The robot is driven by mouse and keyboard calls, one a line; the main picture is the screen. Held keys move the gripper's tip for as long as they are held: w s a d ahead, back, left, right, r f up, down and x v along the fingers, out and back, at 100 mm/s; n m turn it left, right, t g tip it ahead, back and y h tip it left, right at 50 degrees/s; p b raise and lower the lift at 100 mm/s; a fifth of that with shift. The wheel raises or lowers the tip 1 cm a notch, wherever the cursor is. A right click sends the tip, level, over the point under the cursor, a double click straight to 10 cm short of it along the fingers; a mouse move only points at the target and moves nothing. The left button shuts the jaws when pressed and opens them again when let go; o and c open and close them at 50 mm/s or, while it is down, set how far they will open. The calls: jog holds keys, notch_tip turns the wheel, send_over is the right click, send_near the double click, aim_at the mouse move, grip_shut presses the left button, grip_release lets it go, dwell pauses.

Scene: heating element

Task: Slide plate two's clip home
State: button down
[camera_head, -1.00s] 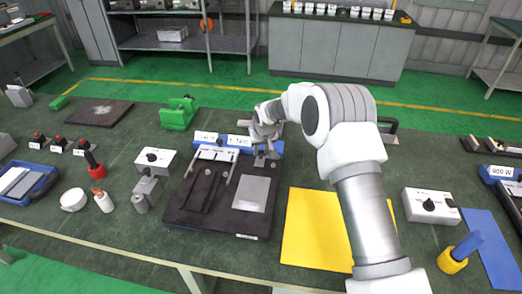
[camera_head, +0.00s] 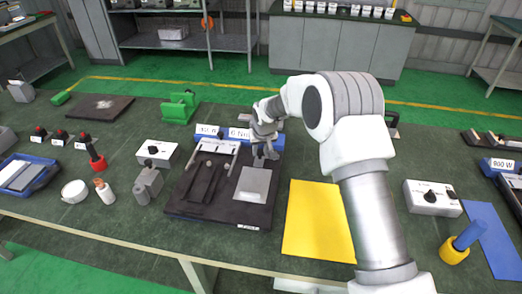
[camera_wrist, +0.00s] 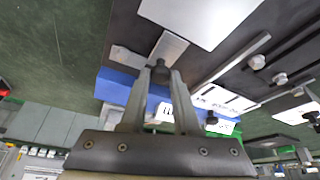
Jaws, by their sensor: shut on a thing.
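A light grey plate (camera_head: 253,184) lies on the right half of a dark base board (camera_head: 215,215); it also shows at the top of the wrist view (camera_wrist: 205,15). I take it for plate two; no readable number shows on it. A small grey clip (camera_wrist: 168,47) lies at the plate's end nearest my gripper. I cannot tell whether clip and plate touch. My gripper (camera_wrist: 160,76) is shut on the clip's dark knob, over the board's far right edge. In the head view my gripper (camera_head: 265,153) partly hides the clip.
A blue block (camera_head: 215,138) with white labels stands along the board's far edge, close to my fingers.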

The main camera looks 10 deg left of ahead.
jog(key=shift+s, duration=0.75)
jog(key=shift+f, duration=0.1)
jog(key=c, duration=0.6)
grip_release()
jog(key=shift+c, duration=0.2)
jog(key=shift+s+d+r, duration=0.1)
jog(key=shift+r, duration=0.55)
jog(key=v, duration=1.6)
jog(key=shift+r+b, duration=0.15)
jog(key=shift+b, duration=0.25)
jog(key=shift+d, duration=0.1)
